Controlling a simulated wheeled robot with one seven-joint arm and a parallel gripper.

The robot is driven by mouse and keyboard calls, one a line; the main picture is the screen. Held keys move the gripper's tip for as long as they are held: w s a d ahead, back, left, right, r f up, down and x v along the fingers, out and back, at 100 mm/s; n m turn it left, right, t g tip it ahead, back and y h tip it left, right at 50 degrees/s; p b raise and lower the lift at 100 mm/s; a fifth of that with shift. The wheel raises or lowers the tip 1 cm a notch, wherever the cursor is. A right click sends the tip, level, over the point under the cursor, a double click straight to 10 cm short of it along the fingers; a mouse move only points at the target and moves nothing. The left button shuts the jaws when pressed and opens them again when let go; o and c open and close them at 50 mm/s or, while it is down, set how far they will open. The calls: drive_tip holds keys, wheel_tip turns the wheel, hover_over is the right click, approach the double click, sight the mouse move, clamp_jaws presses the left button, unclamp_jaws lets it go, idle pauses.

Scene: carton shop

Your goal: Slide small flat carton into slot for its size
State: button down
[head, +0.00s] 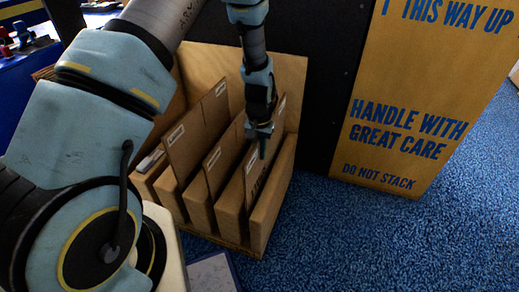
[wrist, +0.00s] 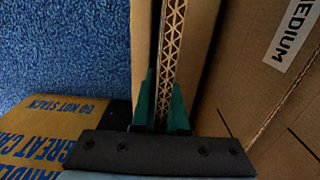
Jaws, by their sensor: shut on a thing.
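My gripper (head: 262,137) is shut on the top edge of a flat brown carton (head: 255,176) at the right end of the rack. In the wrist view, the green fingertips (wrist: 163,112) pinch the carton's corrugated edge (wrist: 172,55). The carton stands upright, with tan rack walls (wrist: 200,40) close on both sides. It appears to be in the rightmost slot; how deep it sits is hidden. The slotted wooden rack (head: 262,225) stands on the floor.
Other flat cartons with white labels stand in the slots to the left, one of them (head: 184,140) tall. A carton marked MEDIUM (wrist: 255,80) is close on the right in the wrist view. A large printed box (head: 400,150) stands right of the rack.

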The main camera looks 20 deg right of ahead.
sight(259, 169)
drive_tip(key=shift+f+b, duration=2.05)
drive_tip(key=shift+f, duration=2.1)
drive_tip(key=c, duration=0.9)
unclamp_jaws()
drive_tip(key=shift+o, duration=0.2)
